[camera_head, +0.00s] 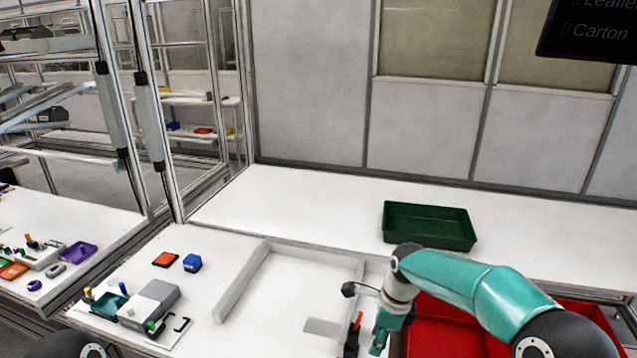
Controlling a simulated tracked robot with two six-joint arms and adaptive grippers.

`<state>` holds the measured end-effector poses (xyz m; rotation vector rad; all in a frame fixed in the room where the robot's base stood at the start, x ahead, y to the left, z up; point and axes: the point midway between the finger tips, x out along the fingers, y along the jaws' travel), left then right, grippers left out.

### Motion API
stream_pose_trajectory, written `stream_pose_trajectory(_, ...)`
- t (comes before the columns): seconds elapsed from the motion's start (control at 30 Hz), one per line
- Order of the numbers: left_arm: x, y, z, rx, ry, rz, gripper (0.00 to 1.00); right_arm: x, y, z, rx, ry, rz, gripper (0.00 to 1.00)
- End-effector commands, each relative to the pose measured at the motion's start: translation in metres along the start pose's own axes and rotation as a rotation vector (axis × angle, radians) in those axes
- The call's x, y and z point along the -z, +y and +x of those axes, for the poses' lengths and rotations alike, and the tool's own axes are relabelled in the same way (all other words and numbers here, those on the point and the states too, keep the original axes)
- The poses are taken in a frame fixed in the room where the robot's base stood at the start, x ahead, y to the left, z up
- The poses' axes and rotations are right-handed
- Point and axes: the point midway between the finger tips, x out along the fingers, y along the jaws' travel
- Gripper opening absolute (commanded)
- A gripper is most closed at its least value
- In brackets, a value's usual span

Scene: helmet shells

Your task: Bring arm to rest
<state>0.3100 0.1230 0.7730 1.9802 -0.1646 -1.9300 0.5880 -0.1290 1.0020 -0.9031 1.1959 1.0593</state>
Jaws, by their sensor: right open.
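My right arm (478,287) is teal and reaches in from the right over the front of the white table (300,195). My right gripper (368,341) hangs low at its end, beside the right side of a white tray frame (243,283). It is open, and I see nothing held in it. Its tips are small and partly cut by the bottom edge. A dark round part at the lower left edge appears to be mine, but my left gripper is not in view. No helmet shell shows clearly.
A green bin (428,226) stands behind my right arm. A red bin (440,330) lies under the arm. The back middle of the table is clear.

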Motion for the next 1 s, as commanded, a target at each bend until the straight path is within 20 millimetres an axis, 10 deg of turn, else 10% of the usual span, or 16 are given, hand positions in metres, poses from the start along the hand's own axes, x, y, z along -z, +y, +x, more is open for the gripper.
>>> stream_pose_trajectory(0.47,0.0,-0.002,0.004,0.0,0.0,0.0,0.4,0.07,0.054,0.085,-0.211,0.054,0.088,0.42)
stream_pose_trajectory(0.8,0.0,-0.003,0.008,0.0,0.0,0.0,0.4,0.106,0.197,0.195,-0.356,-0.124,-0.31,0.42)
stream_pose_trajectory(1.0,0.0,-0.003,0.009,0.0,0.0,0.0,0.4,0.111,0.276,0.22,-0.253,-0.265,-0.781,0.42)
